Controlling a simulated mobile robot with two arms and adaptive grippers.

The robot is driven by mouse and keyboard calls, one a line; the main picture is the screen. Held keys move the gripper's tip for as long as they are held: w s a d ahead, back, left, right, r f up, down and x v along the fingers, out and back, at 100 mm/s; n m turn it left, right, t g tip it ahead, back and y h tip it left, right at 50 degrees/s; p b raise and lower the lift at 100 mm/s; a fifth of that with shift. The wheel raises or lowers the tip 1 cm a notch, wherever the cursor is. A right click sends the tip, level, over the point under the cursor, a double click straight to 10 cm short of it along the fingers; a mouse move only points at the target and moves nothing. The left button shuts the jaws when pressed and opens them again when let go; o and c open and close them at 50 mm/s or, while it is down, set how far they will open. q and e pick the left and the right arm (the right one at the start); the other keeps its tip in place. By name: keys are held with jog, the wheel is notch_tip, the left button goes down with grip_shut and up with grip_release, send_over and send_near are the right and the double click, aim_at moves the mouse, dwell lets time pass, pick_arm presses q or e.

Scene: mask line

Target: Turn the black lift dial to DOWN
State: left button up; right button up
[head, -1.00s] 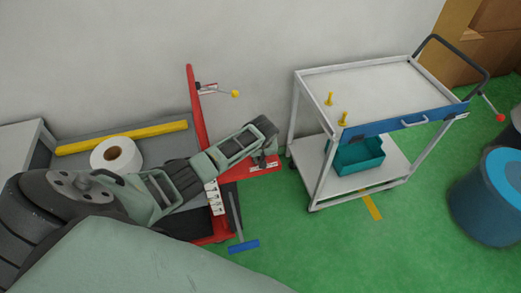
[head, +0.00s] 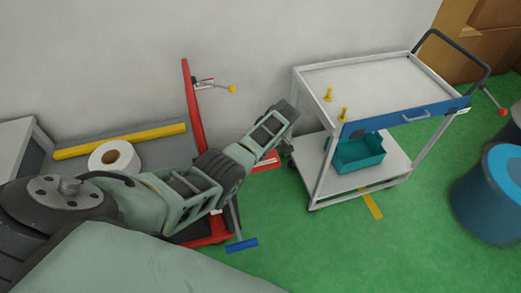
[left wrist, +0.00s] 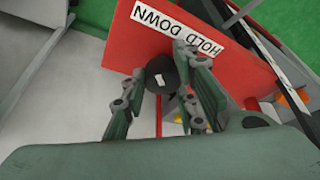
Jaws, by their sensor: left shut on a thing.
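The black lift dial (left wrist: 161,72) shows in the left wrist view on a red panel (left wrist: 122,48), with a small white mark on its face. A white label strip (left wrist: 178,31) on the panel bears the words HOLD and DOWN, upside down in this view. I cannot tell which word the mark points at. My left gripper (left wrist: 165,72) is shut on the dial, a finger on either side. In the head view the red panel (head: 267,161) is mostly hidden behind my left arm, and the dial cannot be made out. My right gripper is not in view.
The red lift frame (head: 193,107) has a yellow-tipped lever (head: 231,89). A white cart (head: 308,170) holding a teal bin (head: 357,155) stands close to the right. A white roll (head: 112,158) and a yellow tube (head: 120,141) lie left. Green floor is open in front.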

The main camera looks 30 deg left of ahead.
pick_arm(q)
jog(key=shift+w+r+n, duration=0.3)
jog(key=shift+w+r, duration=0.05)
jog(key=shift+w, duration=0.1)
jog(key=o, duration=1)
jog(key=shift+f, duration=0.1)
jog(key=shift+s, duration=0.2)
jog(key=v, duration=1.2)
jog(key=shift+a, duration=0.15)
